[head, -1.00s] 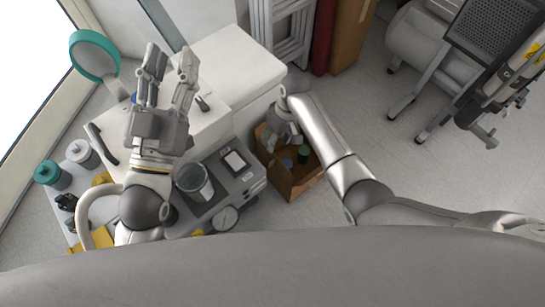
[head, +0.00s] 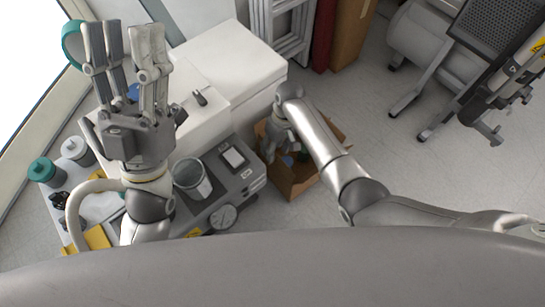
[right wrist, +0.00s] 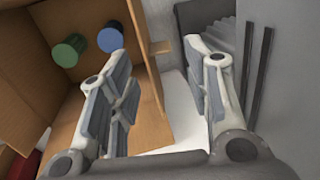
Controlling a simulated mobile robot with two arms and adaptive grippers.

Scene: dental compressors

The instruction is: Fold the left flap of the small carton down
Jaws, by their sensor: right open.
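The small open carton (head: 292,187) stands on the floor right of the grey unit, partly hidden by my right arm. In the right wrist view its brown walls (right wrist: 25,75) fill the left side, with a green cylinder (right wrist: 69,50) and a blue one (right wrist: 110,39) inside. My right gripper (right wrist: 165,75) is open at the carton's left side in the head view. In the wrist view one finger overlaps the carton and the other is outside it. I cannot tell whether it touches a flap. My left gripper (head: 125,38) is open and empty, high over the bench's left part.
A grey unit with a gauge (head: 223,217) and a clear jar (head: 192,178) stands left of the carton. A white cabinet (head: 225,65) is behind. Floor right of the carton is clear.

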